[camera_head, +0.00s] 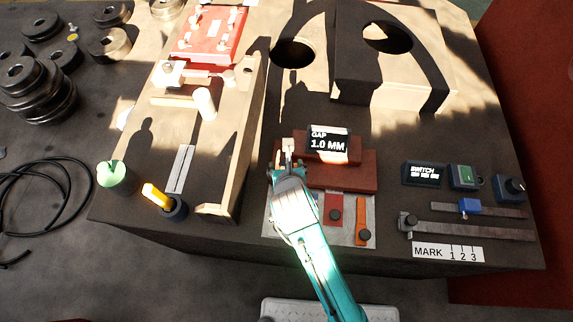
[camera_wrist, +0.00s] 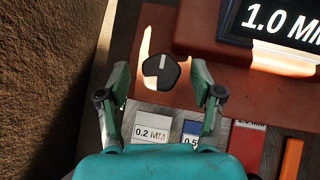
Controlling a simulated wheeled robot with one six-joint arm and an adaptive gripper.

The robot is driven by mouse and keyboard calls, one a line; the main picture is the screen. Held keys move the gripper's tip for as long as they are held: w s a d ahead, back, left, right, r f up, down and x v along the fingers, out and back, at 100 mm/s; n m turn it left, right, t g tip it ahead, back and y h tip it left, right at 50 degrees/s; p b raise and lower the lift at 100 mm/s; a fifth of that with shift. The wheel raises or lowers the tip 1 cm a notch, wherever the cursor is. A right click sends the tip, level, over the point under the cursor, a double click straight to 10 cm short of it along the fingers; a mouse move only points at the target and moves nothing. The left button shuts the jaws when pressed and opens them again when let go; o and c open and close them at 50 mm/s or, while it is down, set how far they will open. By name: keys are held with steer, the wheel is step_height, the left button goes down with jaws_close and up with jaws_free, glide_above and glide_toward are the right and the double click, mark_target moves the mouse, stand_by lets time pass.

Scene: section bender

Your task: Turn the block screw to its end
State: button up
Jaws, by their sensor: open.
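A dark, faceted screw knob (camera_wrist: 161,72) with a white mark lies between my fingers in the wrist view. I take it to be the block screw. It sits on a red-brown block (camera_wrist: 220,75), left of the display. My gripper (camera_wrist: 161,85) is open, one finger on each side of the knob, with a visible gap to each. The white mark points roughly toward the top of the wrist picture. In the head view my gripper (camera_head: 287,168) is at the left end of the red-brown block (camera_head: 352,178) and hides the knob.
A display (camera_head: 328,142) reads GAP 1.0 MM. Gauge strips lie below the block, one labelled 0.2 MM (camera_wrist: 151,134) and an orange one (camera_head: 362,220). A wooden wall (camera_head: 238,140) stands left of my gripper.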

steer(key=c, duration=1.1)
steer(key=shift+c, duration=0.2)
steer(key=shift+a+m+h, duration=0.1)
steer(key=shift+m+h, duration=0.2)
steer(key=shift+m, duration=0.1)
steer(key=m+h, duration=0.2)
steer(key=m, duration=0.1)
steer(key=m+h, duration=0.1)
steer(key=shift+a+m+h, duration=0.3)
steer(key=shift+m, duration=0.1)
steer(key=m+g+h, duration=0.1)
steer(key=m, duration=0.1)
steer(key=m+g+h, duration=0.1)
steer(key=m+h, duration=0.1)
steer(key=m, duration=0.1)
steer(key=shift+w+a+h, duration=0.1)
steer(key=shift+w+h, duration=0.1)
steer(key=shift+h, duration=0.1)
